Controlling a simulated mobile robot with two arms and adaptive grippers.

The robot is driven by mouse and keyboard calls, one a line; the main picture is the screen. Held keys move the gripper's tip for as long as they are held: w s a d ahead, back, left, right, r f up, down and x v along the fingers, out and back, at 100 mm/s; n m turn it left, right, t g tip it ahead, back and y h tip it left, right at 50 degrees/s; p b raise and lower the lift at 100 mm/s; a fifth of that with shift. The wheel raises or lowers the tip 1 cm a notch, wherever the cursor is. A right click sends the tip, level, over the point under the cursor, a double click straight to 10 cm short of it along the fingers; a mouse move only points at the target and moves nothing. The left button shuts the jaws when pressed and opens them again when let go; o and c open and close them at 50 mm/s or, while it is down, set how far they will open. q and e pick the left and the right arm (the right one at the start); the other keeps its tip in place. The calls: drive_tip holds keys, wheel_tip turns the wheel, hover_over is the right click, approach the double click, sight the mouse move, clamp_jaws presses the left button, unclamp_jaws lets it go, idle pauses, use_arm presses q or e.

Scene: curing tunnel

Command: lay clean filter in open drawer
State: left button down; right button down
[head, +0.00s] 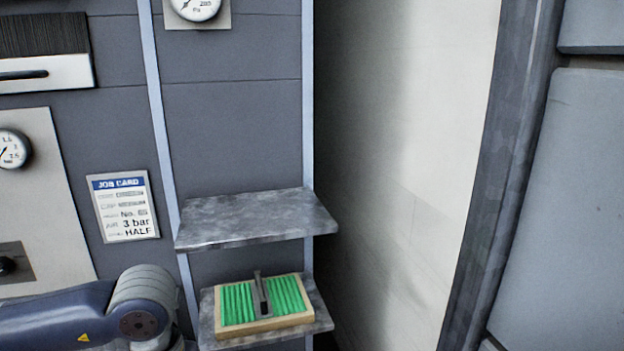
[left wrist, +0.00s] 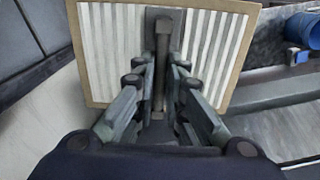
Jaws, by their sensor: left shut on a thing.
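In the left wrist view, my left gripper (left wrist: 160,72) is shut on the grey upright handle (left wrist: 163,35) of a white pleated filter (left wrist: 112,45) with a tan frame. The filter's near part is hidden behind the fingers. My left arm enters the head view at the lower left, but its gripper is outside that picture. A green pleated filter (head: 238,303) with a tan frame and grey handle lies on the lower shelf (head: 207,325). I cannot make out an open drawer in either view. My right gripper is not in view.
An empty grey upper shelf (head: 255,218) overhangs the lower one. A job card (head: 124,207) and gauges (head: 196,8) are on the wall. A dark slatted unit with a black handle (head: 24,75) is at upper left. A blue container (left wrist: 303,29) stands at the right in the wrist view.

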use_arm(q)
drive_tip(key=shift+s+f, duration=1.1)
drive_tip(key=shift+f, duration=0.1)
